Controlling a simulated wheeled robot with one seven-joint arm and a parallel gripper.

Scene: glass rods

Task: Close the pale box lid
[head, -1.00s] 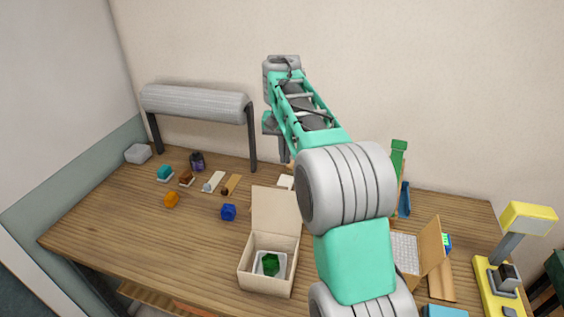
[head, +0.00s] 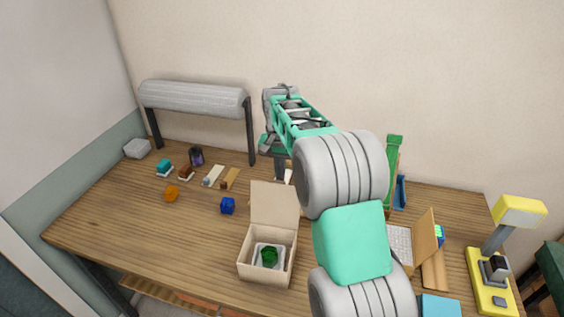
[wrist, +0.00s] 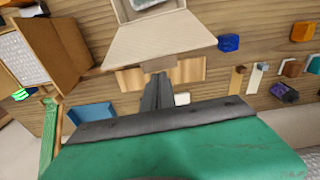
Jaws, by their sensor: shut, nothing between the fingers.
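The pale box (head: 265,275) stands open near the front middle of the table in the head view. Its lid (head: 275,204) is raised at the back edge, and a green faceted piece (head: 269,257) lies in a light tray inside. In the wrist view the lid (wrist: 160,42) spreads out above the fingers, with part of the box opening (wrist: 150,8) at the top edge. My gripper (wrist: 158,78) is shut and empty, its tips just behind the lid; I cannot tell whether they touch. In the head view my gripper (head: 281,170) points down behind the lid, partly hidden by my arm.
A blue piece (head: 228,206) and an orange piece (head: 171,194) lie left of the box. Small samples lie farther back near a grey roller stand (head: 195,99). At right are another open box (head: 427,236) and a yellow lamp (head: 495,275). The left front table is clear.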

